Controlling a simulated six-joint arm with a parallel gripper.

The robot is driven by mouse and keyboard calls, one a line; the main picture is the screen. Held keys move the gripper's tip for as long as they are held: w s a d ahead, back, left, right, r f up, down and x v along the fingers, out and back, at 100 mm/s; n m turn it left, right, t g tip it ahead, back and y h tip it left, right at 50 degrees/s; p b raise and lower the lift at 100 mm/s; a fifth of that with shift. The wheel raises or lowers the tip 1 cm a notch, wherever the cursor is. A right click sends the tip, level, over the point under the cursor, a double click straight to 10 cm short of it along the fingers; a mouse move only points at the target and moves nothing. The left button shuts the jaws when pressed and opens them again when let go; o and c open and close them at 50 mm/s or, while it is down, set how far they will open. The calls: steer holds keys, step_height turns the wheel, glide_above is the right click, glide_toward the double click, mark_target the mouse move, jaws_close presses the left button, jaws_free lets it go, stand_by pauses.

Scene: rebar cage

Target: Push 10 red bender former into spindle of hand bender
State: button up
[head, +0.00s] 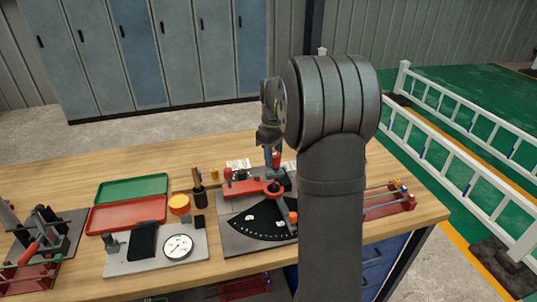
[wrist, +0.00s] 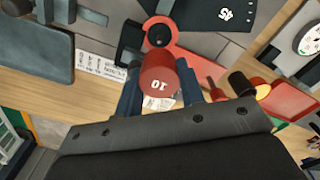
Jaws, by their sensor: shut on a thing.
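The red former marked 10 (wrist: 158,78) is a short red cylinder held between the two blue-grey fingers of my gripper (wrist: 162,92) in the wrist view. In the head view my gripper (head: 272,152) is above the hand bender, with the red former (head: 276,158) at its tips. The hand bender has a red arm (head: 245,188) and a black angle dial (head: 255,222) on a grey plate. In the wrist view the spindle end of the red arm, with a dark round hole (wrist: 159,36), shows just beyond the former. Whether the former touches the spindle cannot be told.
A green tray (head: 133,188) and a red tray (head: 127,214) lie to the left. A pen cup (head: 200,197), an orange-topped round tin (head: 179,204) and a dial gauge (head: 178,246) stand left of the bender. A red rack with rods (head: 388,207) lies to the right.

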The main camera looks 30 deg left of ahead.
steer(key=shift+f, duration=2.85)
steer(key=shift+f, duration=1.95)
steer(key=o, duration=1.3)
step_height(320, 180, up, 17)
steer(key=shift+r, duration=0.15)
step_height(320, 180, down, 18)
steer(key=shift+r, duration=0.5)
